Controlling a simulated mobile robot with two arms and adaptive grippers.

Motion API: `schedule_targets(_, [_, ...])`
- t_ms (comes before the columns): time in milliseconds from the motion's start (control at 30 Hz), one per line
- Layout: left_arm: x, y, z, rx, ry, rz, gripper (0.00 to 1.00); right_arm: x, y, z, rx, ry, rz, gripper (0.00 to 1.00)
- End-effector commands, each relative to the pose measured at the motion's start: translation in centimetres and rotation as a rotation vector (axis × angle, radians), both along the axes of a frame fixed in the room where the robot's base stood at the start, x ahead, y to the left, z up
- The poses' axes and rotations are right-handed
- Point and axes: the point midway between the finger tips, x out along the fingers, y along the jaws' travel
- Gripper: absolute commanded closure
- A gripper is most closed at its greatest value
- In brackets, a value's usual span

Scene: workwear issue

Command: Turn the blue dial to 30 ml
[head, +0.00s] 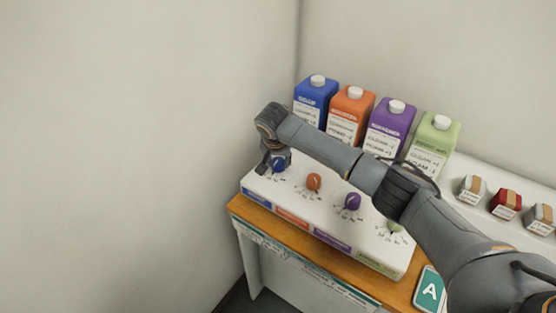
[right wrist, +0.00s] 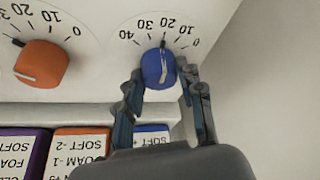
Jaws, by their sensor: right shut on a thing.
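The blue dial (head: 278,162) is at the left end of a white panel (head: 330,215) with several dials. My right gripper (head: 270,164) is at it and partly hides it. In the right wrist view, the fingers of my right gripper (right wrist: 159,75) are shut around the blue dial (right wrist: 154,68), one on each side. The scale around it reads upside down, from 0 on the right to 40 on the left. The dial's pale line stands nearly upright in this view, in line with the region near 20. My left gripper is not in view.
An orange dial (head: 314,182) and a purple dial (head: 352,201) sit along the panel. Blue (head: 314,92), orange (head: 350,108), purple and green cartons stand behind it. A wall is close on the left. Small wrapped bundles (head: 505,204) lie at the right.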

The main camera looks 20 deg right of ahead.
Motion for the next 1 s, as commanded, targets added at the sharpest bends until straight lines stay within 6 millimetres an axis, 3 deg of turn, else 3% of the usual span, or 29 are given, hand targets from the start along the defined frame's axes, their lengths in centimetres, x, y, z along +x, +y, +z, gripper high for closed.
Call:
schedule_targets(167, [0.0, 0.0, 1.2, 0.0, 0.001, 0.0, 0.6, -0.1, -0.1, 0.3, 0.003, 0.003, 0.049, 0.94])
schedule_targets(500, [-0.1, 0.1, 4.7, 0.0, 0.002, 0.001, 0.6, -0.1, -0.3, 0.3, 0.002, 0.003, 0.356, 0.94])
schedule_targets(967, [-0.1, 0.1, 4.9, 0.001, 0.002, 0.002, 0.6, 0.0, -0.3, 0.0, 0.0, 0.0, 0.437, 0.94])
schedule_targets(1000, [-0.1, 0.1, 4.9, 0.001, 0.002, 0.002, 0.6, 0.0, -0.3, 0.0, 0.0, 0.0, 0.437, 0.61])
